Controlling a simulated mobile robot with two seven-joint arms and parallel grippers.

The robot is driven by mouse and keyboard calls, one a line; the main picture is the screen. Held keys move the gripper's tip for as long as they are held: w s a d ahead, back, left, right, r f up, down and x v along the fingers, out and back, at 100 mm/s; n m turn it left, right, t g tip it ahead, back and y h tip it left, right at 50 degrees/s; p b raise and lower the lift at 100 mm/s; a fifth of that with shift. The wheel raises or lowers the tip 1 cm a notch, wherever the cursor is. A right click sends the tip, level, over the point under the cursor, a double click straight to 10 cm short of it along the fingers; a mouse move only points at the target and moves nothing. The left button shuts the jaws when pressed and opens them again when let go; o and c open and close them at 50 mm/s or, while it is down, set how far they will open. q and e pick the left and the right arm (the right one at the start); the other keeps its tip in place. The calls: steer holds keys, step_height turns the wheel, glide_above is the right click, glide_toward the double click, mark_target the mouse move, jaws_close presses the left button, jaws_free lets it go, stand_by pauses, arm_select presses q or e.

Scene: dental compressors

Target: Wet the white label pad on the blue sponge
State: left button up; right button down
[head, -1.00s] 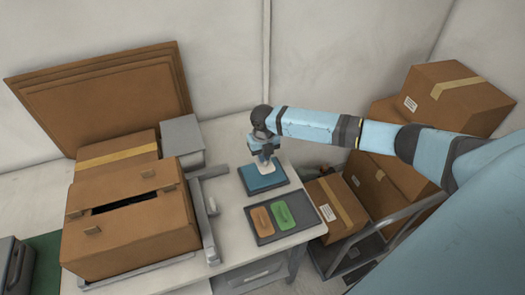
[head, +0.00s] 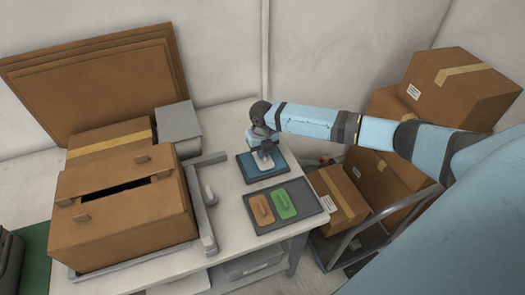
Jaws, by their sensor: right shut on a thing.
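The blue sponge (head: 281,165) lies in a dark shallow tray on the white table. My right gripper (head: 264,147) points down over it and is shut on the white label pad (head: 265,165). The pad shows over the middle of the sponge and looks to be on it or just above it; I cannot tell whether they touch. The jaws hide the pad's upper part. My left gripper is not in view.
A dark tray (head: 306,218) with an orange pad (head: 262,209) and a green pad (head: 284,204) lies in front of the sponge. An open-slotted carton (head: 125,220) and a metal frame (head: 200,215) stand left. Boxes on a cart (head: 345,250) stand right.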

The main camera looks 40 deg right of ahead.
steer(key=shift+f, duration=0.55)
stand_by(0.6)
stand_by(1.1)
stand_by(0.4)
step_height(320, 180, up, 5)
steer(key=p, duration=0.4)
steer(key=shift+r+p, duration=1.05)
steer(key=shift+p, duration=0.15)
